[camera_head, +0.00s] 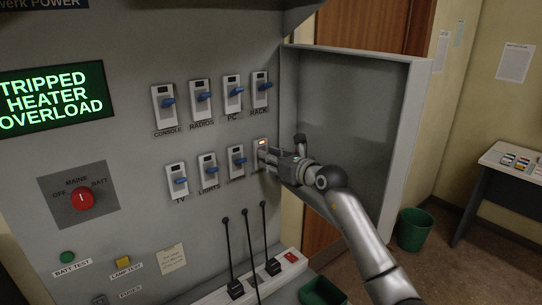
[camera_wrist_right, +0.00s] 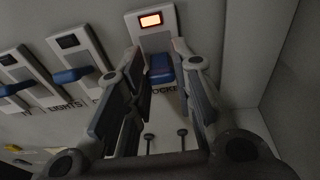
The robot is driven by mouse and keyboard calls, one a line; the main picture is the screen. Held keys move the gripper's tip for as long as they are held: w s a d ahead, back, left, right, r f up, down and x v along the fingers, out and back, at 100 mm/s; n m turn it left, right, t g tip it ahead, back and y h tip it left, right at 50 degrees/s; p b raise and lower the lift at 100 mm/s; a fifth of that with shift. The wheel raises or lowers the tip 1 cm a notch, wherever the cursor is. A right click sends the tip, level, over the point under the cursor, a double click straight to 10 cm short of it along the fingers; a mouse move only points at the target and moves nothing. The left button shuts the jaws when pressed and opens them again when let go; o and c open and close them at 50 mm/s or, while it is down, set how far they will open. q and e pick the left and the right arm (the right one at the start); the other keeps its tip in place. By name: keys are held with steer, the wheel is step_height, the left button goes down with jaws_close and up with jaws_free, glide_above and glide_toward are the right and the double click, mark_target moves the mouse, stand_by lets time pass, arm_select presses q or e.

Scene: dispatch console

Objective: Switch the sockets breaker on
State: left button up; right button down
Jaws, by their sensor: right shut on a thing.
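The sockets breaker (camera_head: 262,143) is at the right end of the panel's lower row; its small indicator is lit orange. In the right wrist view its lit window (camera_wrist_right: 150,20) and blue lever (camera_wrist_right: 161,70) show, with a partly hidden label that seems to read as sockets. My right gripper (camera_head: 268,160) is at this breaker and hides its lever in the head view. In the right wrist view my right gripper's fingers (camera_wrist_right: 159,60) are on either side of the blue lever, shut on it. My left gripper is not in view.
Other breakers with blue levers stand close by: the PC (camera_head: 233,91) and rack (camera_head: 261,90) above, the lights (camera_head: 208,167) to the left. An open grey door (camera_head: 355,110) stands right of the panel. A display (camera_head: 52,95) reads tripped heater overload.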

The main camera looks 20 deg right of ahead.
steer(key=shift+w+a+r+g+h, duration=0.1)
steer(key=shift+r+g+h, duration=0.25)
steer(key=shift+g, duration=0.4)
steer(key=shift+w+d+r+g+h, duration=0.15)
steer(key=shift+r+g+h, duration=0.2)
steer(key=shift+g, duration=0.45)
steer(key=shift+w+a+r+g+h, duration=0.1)
steer(key=shift+a+r+g+h, duration=0.1)
steer(key=shift+r+g, duration=0.4)
steer(key=shift+f+g, duration=0.15)
steer(key=shift+g, duration=0.1)
steer(key=c, duration=1.2)
jaws_free()
steer(key=shift+c, duration=0.2)
step_height(320, 180, up, 10)
steer(key=shift+f, duration=0.1)
